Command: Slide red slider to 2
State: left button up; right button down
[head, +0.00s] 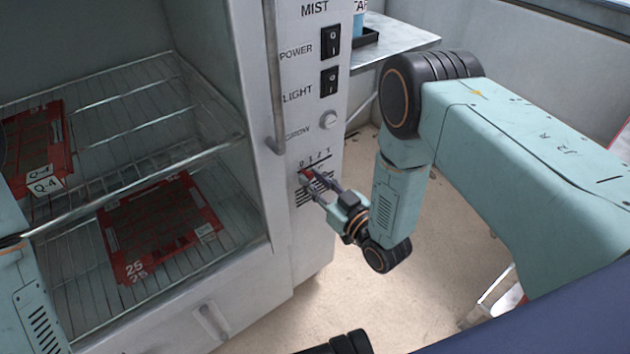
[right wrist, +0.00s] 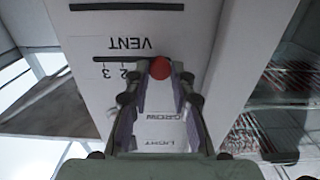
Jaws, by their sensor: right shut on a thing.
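The red slider (head: 306,174) sits in a short horizontal slot on the cabinet's front panel, under a scale of small digits. In the right wrist view, which shows the panel upside down, its round red knob (right wrist: 160,68) is between my fingertips, beside the VENT label (right wrist: 130,43). The knob is on the low-number side of the 2 mark; its exact mark is hard to read. My right gripper (head: 313,184) is shut on the knob, with its fingers reaching in from the lower right in the head view. My left gripper is out of view.
Above the slider are a round knob (head: 328,120), the LIGHT switch (head: 329,82) and the POWER switch (head: 331,41). A vertical door handle (head: 272,85) stands close to the left. Wire shelves hold red seed trays (head: 207,232). Open floor lies to the right.

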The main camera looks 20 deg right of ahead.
jog(key=d, duration=0.1)
jog(key=w+d, duration=0.1)
jog(key=d, duration=0.2)
jog(key=shift+w+d, duration=0.35)
jog(key=shift+w, duration=0.05)
jog(key=c, duration=1.2)
grip_release()
jog(key=shift+o, duration=0.2)
jog(key=shift+s, duration=0.1)
jog(key=v, duration=1.2)
